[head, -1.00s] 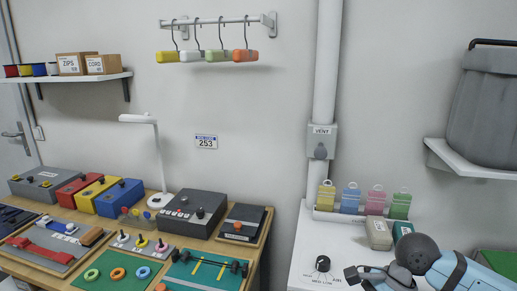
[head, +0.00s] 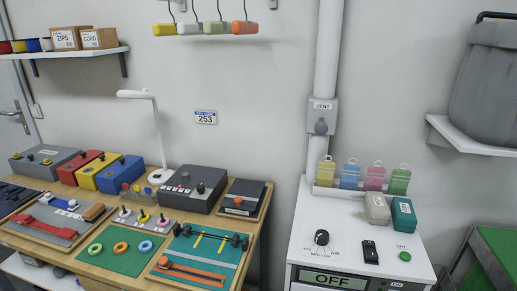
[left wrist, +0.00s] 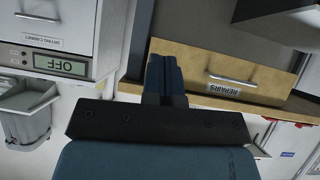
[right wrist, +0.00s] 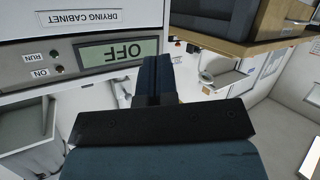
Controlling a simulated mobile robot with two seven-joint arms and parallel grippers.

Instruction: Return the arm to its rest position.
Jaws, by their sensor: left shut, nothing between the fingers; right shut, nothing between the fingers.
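Neither of my grippers shows in the head view. In the left wrist view my left gripper (left wrist: 165,72) has its fingers together with nothing between them. It is in the air in front of a wooden drawer front labelled REPAIRS (left wrist: 224,88). In the right wrist view my right gripper (right wrist: 154,72) is also closed and empty. It is in the air, with the drying cabinet (right wrist: 30,52) and its OFF display (right wrist: 118,52) behind it to the left.
In the head view a wooden workbench (head: 262,215) carries coloured boxes, a lamp (head: 155,135) and task boards. The white drying cabinet (head: 305,225) stands to its right, with a knob (head: 321,238) and several coloured tags on top. A green-topped stand (head: 497,247) is at far right.

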